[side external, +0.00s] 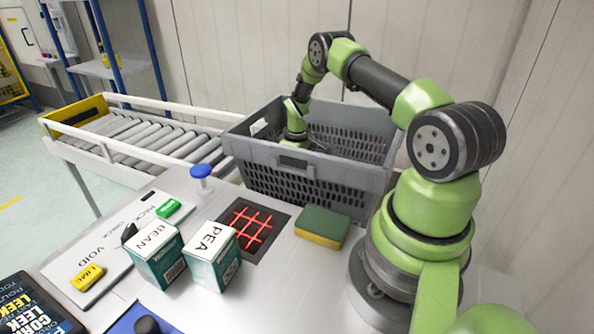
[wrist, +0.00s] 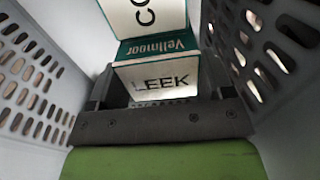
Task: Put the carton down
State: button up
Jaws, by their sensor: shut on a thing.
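In the wrist view, a carton (wrist: 165,78) with a white top lettered LEEK sits between the two fingers of my gripper (wrist: 158,92), which is shut on it. Just beyond it is another carton (wrist: 143,18) with a white face reading "CO", partly cut off by the frame. In the side view, my gripper reaches down into the grey tote (side external: 305,187). The tote's front wall hides my fingers and the held carton there. I cannot tell whether the held carton touches the tote floor.
Slotted tote walls stand close on both sides. Outside, BEAN (side external: 155,254) and PEA (side external: 213,256) cartons stand on the bench beside a red grid (side external: 250,228), a sponge (side external: 323,227) and a blue knob (side external: 201,172). A roller conveyor (side external: 140,135) runs behind.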

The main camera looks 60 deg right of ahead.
jog(key=shift+f, duration=0.65)
jog(key=o, duration=1.1)
jog(key=shift+f, duration=0.1)
notch_tip(320, 180, up, 12)
